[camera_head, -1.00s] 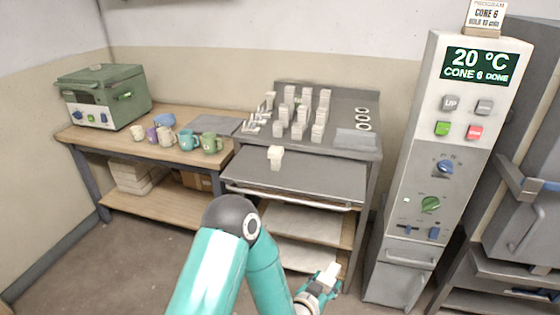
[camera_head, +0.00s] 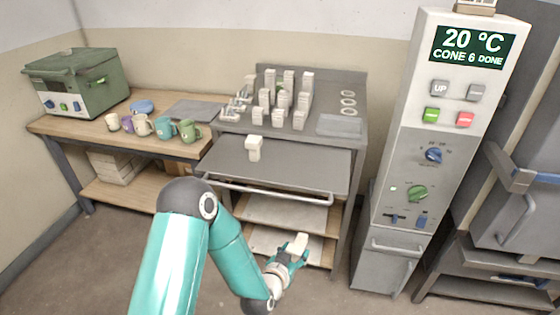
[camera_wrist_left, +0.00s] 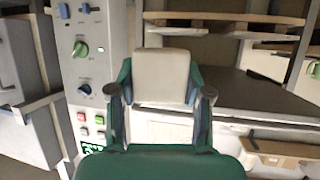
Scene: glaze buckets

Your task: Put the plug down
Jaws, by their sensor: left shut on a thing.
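A pale, off-white plug (camera_head: 298,243) is held between the fingers of my left gripper (camera_head: 290,258). In the left wrist view the plug (camera_wrist_left: 162,77) fills the space between the two teal fingers, which press on its sides. In the head view the gripper is low, in front of the lower shelves of the metal stand and apart from them. A similar pale block (camera_head: 254,148) stands on the grey pull-out shelf (camera_head: 310,170), away from the gripper. My right gripper is not in view.
Several white stacked pieces stand on the metal stand's top (camera_head: 342,88). Mugs (camera_head: 166,129) and a green kiln box (camera_head: 80,82) are on the wooden bench at left. A control cabinet (camera_head: 436,110) with dials stands at right. The pull-out shelf is mostly clear.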

